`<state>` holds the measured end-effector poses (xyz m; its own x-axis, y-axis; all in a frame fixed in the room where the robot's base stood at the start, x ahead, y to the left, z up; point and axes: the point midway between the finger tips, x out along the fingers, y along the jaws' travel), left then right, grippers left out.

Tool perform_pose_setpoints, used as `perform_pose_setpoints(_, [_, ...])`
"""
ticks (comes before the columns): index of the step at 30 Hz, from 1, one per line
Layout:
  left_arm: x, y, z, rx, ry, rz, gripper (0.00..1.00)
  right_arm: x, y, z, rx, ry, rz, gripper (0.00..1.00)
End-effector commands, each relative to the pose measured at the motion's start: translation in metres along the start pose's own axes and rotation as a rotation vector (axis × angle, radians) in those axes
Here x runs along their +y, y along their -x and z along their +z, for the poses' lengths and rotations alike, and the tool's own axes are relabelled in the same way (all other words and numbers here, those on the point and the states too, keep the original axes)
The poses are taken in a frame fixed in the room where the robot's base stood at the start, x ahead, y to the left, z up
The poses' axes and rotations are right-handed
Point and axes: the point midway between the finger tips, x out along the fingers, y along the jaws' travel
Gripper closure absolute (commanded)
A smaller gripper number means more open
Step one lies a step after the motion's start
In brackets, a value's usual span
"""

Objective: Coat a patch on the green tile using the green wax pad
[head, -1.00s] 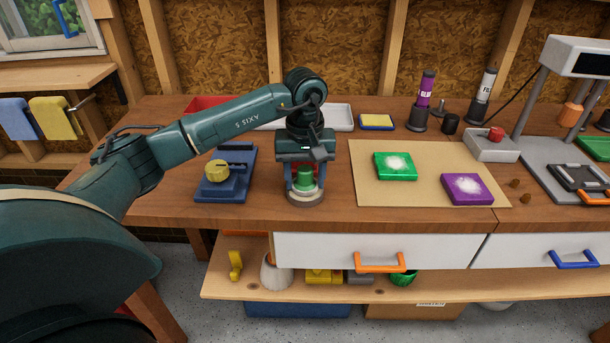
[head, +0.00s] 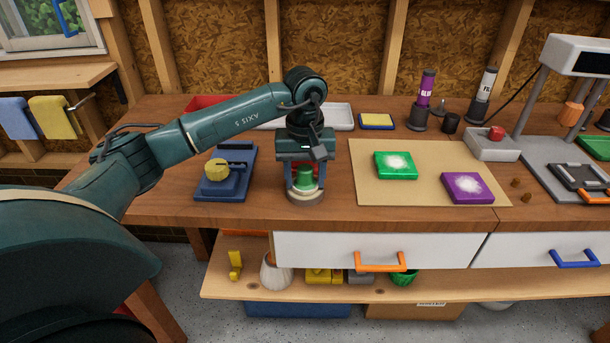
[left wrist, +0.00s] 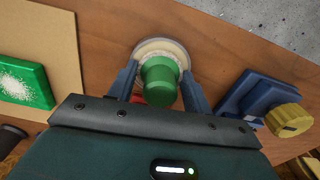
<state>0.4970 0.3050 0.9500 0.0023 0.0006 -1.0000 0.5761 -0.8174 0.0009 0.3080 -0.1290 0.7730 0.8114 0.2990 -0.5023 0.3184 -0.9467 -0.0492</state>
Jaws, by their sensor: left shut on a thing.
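The green wax pad (head: 305,180) has a green knob above a pale round part and stands on a round grey base (head: 305,197) on the bench. My left gripper (head: 305,178) points down over it and is shut on the green knob. In the left wrist view the wax pad (left wrist: 159,82) sits between the two fingers, with the pale round rim behind it. The green tile (head: 381,173) lies to the right on a tan board, with a white powdery patch on top. It also shows at the left of the left wrist view (left wrist: 40,78). My right gripper is not in view.
A purple tile (head: 455,194) with a white patch shares the tan board (head: 375,197). A blue fixture with a yellow knob (head: 217,171) stands left of my gripper. A white block with a red top (head: 492,147) and several bottles stand behind and to the right.

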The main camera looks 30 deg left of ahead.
Motion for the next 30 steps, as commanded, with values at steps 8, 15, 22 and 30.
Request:
perform_pose_setpoints(8, [0.000,-0.002,0.001,-0.003,-0.001,-0.003,0.69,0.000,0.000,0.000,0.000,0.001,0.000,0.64])
perform_pose_setpoints(15, [0.000,0.003,0.001,-0.003,-0.001,-0.003,0.69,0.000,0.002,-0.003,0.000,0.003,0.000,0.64])
perform_pose_setpoints(22, [0.000,0.023,0.001,-0.002,-0.001,-0.001,0.69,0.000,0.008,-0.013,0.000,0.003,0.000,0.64])
perform_pose_setpoints(30, [0.000,0.045,0.000,-0.001,-0.001,-0.001,0.69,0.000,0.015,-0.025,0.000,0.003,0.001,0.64])
